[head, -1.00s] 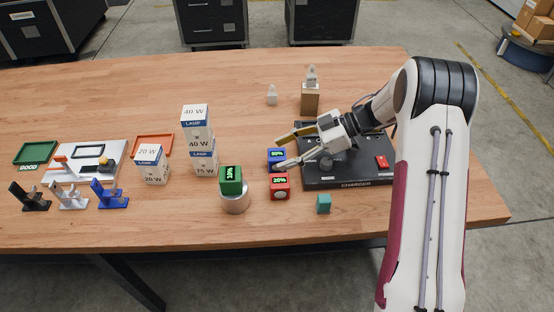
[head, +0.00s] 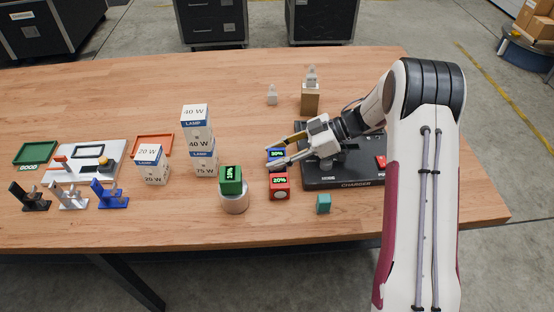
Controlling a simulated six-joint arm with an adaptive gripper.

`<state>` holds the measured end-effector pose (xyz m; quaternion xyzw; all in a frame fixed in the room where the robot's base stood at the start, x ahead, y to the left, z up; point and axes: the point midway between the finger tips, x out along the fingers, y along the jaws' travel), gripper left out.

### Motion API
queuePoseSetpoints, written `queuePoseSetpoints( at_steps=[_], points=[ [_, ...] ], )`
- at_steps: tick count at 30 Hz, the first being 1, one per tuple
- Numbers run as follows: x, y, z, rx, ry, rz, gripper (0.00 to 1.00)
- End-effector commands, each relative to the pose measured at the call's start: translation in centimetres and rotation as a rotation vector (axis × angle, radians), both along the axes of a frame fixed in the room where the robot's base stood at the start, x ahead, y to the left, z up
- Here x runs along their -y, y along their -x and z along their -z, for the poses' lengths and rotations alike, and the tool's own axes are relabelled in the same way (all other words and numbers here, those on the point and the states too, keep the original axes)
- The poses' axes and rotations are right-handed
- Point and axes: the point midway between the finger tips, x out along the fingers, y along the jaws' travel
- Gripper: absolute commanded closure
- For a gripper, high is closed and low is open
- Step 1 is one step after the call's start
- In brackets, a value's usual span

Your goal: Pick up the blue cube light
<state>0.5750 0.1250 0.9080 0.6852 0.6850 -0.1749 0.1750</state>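The blue cube light (head: 275,153) stands on the table behind the red cube light, with a lit green percentage readout on its top. My gripper (head: 269,153) reaches in from the right with its two fingers spread apart, one on the far side and one on the near side of the blue cube. The fingers partly hide the cube, and I cannot tell whether they touch it. The red cube light (head: 279,187) reads 20% and sits just in front. The green cube light (head: 230,180) rests on a silver cylinder (head: 235,201) to the left.
The black charger (head: 345,183) lies under my arm at right. Stacked lamp boxes (head: 203,150) rise at left. A brown block (head: 310,99) with a bulb is behind. The back left table is clear.

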Motion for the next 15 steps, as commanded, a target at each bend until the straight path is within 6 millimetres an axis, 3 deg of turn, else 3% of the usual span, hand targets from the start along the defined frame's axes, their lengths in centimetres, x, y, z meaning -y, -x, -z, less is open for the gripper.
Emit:
queuePoseSetpoints(
  at_steps=[15],
  points=[
    [0.0, -0.03, -0.68, 0.001, 0.0, 0.0, 0.94]
  ],
)
